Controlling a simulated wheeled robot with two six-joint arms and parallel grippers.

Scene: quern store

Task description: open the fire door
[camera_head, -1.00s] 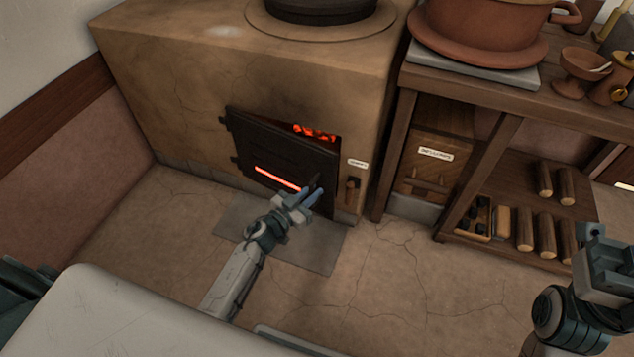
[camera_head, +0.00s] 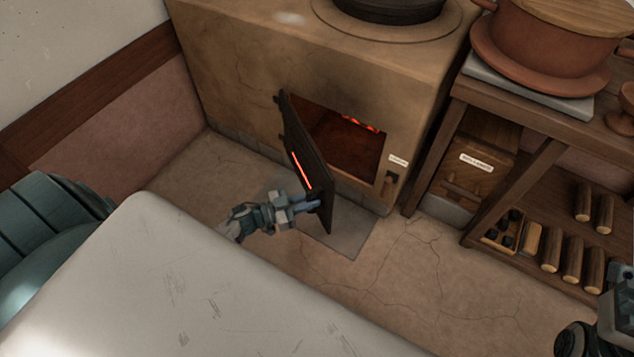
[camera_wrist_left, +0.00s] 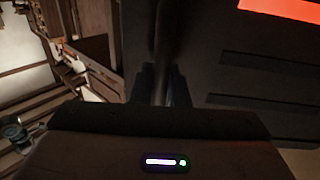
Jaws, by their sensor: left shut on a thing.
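The dark fire door (camera_head: 306,165) of the clay stove (camera_head: 340,70) stands swung well out on its left-side hinges. A glowing red slot shows in its face. Behind it the firebox opening (camera_head: 345,145) is uncovered, with red embers inside. My left gripper (camera_head: 312,204) is at the door's lower free edge, shut on the door's handle, whose shape is mostly hidden in the head view. In the left wrist view the dark handle bar (camera_wrist_left: 165,40) runs up between the fingers, beside the door face (camera_wrist_left: 250,60). My right gripper (camera_head: 618,290) is partly cut off at the right edge; its fingers are unclear.
A wooden shelf unit (camera_head: 530,120) with a clay pot (camera_head: 555,30) on top stands right of the stove. Several logs (camera_head: 572,260) lie on its lower shelf. A grey plate (camera_head: 350,238) lies on the cracked floor below the door.

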